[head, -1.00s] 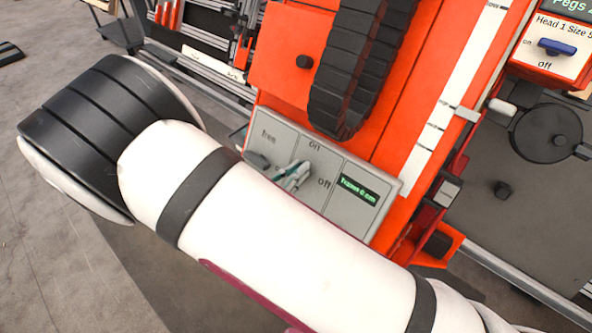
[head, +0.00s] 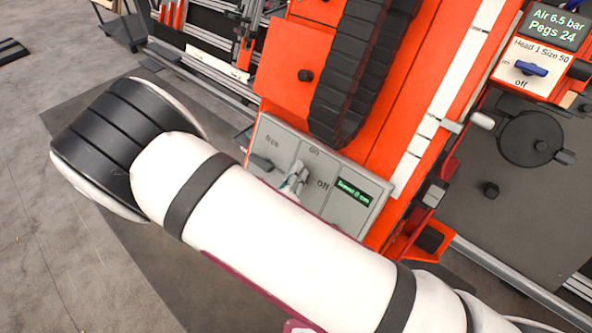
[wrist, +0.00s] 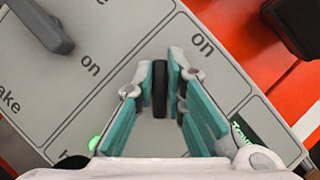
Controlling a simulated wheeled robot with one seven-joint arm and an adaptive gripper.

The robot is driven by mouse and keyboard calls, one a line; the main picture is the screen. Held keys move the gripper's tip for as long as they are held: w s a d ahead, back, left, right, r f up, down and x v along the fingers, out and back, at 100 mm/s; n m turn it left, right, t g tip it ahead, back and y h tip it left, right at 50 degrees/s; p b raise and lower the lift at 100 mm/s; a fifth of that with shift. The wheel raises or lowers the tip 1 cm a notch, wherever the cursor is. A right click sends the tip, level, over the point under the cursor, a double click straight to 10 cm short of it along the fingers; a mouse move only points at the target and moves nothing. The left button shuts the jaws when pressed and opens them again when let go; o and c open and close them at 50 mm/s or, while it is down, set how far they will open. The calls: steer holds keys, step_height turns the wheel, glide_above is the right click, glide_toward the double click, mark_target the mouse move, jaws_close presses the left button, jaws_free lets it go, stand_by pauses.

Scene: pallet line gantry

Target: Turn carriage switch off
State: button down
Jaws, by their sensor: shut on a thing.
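The carriage switch is a slim dark lever (wrist: 160,78) on the middle part of a grey panel (head: 347,218). In the wrist view it stands between the teal pads of my gripper (wrist: 162,92), which is shut on it. In the head view my gripper (head: 294,181) is at the panel, below the "on" label and left of the "off" label, and it hides most of the lever. The exact angle of the lever is hard to tell.
A second dark lever (wrist: 46,27) sits on the panel's left part, by "free". A green display (head: 354,192) is on its right part. A black cable chain (head: 352,85) hangs above. A blue switch (head: 530,68) labelled "Head 1 Size 50" is at upper right.

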steer(key=n+y+p, duration=0.1)
steer(key=n, duration=0.1)
steer(key=n+g+y+p, duration=0.1)
steer(key=n, duration=0.2)
steer(key=shift+a+p, duration=0.1)
steer(key=shift+p, duration=0.2)
steer(key=shift+a+f+n+g+y+p, duration=0.1)
steer(key=shift+n+g+y+p, duration=0.35)
steer(key=shift+n, duration=0.7)
steer(key=shift+f+n+g+y+p, duration=0.1)
steer(key=shift+n+g+y+p, duration=0.35)
steer(key=shift+n, duration=0.7)
steer(key=c, duration=1.6)
jaws_free()
steer(key=shift+c, duration=0.2)
steer(key=v, duration=1.2)
